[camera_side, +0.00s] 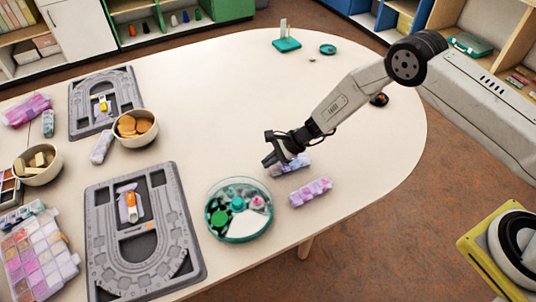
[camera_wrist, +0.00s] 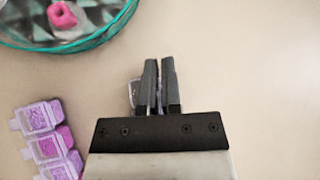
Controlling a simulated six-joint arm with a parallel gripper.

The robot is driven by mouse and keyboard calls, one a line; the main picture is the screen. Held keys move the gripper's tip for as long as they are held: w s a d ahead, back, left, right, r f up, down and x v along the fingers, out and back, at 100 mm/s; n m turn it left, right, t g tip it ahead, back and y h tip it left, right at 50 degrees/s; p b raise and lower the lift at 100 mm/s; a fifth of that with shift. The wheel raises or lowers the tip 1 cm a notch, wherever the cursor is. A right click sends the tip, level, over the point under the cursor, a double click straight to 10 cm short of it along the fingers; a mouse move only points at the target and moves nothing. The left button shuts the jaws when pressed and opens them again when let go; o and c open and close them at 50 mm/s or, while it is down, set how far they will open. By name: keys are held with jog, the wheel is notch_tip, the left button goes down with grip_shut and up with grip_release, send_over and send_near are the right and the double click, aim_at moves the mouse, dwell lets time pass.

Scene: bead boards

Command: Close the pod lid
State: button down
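A pod strip with pale lilac contents (camera_side: 291,166) lies on the table under my gripper (camera_side: 272,154). In the wrist view only a clear pod end with purple in it (camera_wrist: 134,92) shows, just left of the fingers; the rest is hidden behind my gripper (camera_wrist: 159,64). The two fingers are close together with a thin gap and nothing visible between them. Whether they touch the pod, and how its lid stands, I cannot tell. A second pod strip with pink and purple beads (camera_side: 311,191) lies nearer the table edge; it also shows in the wrist view (camera_wrist: 48,143).
A round teal-rimmed bead dish (camera_side: 239,238) stands left of the strips. Grey bead boards (camera_side: 190,262) (camera_side: 73,128), a bowl of orange pieces (camera_side: 153,131) and a bead box (camera_side: 72,262) are farther left. The table is clear behind and right of the strips.

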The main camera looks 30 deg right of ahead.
jog(key=shift+s+f+n+t, duration=0.1)
jog(key=shift+s+n+t, duration=0.25)
jog(key=shift+n+t, duration=0.6)
dwell(0.3)
jog(key=shift+m+t, duration=0.25)
jog(key=shift+m, duration=0.1)
jog(key=c, duration=0.8)
grip_release()
jog(key=shift+d, duration=0.1)
jog(key=shift+v, duration=3.85)
